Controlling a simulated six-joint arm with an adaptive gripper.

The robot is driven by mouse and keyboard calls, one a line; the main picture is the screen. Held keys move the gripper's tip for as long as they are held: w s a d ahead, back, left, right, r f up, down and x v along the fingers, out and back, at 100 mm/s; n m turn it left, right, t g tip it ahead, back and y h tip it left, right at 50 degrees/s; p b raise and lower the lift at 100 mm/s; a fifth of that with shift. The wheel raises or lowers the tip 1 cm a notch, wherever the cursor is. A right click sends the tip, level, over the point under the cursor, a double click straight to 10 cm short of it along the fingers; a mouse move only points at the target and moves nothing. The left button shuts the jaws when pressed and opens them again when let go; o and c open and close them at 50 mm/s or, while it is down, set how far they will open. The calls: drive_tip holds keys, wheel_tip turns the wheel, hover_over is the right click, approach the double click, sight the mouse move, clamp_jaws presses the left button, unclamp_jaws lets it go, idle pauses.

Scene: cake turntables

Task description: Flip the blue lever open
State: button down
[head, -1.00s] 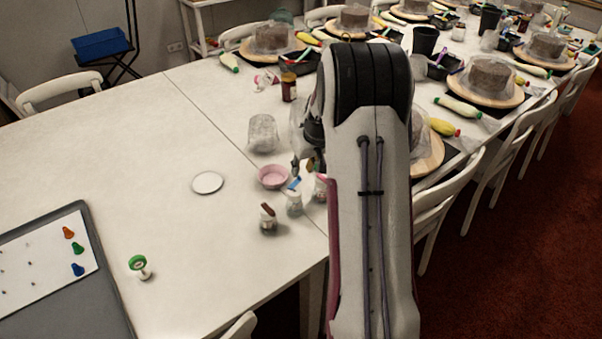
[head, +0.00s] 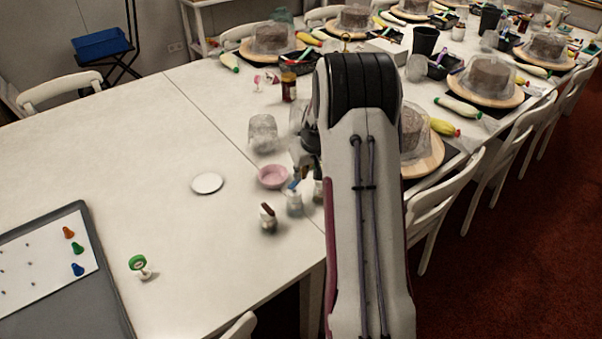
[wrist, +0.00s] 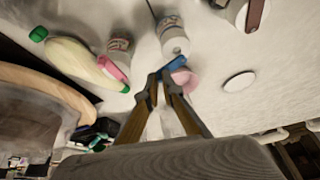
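The blue lever (head: 293,185) sits on top of a small white jar (head: 294,204) near the table's front edge. In the wrist view, the blue lever (wrist: 174,66) lies just beyond the fingertips, beside its white jar (wrist: 173,38). My gripper (wrist: 158,78) has its two fingers converging with almost no gap between the tips. The tips are very close to the lever; I cannot tell whether they touch it. In the head view, my arm hides most of the gripper.
A jar with a brown-red lever (head: 267,216) stands to the left. A jar with a pink lever (wrist: 116,62) and a bottle (wrist: 72,62) are left in the wrist view. A white disc (head: 207,184) lies on clear table.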

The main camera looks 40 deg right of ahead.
drive_tip(key=shift+w+n, duration=0.2)
drive_tip(key=shift+n, duration=0.4)
idle(0.3)
drive_tip(key=c, duration=2.2)
unclamp_jaws()
drive_tip(key=shift+d+v, duration=0.2)
drive_tip(key=shift+v, duration=5.8)
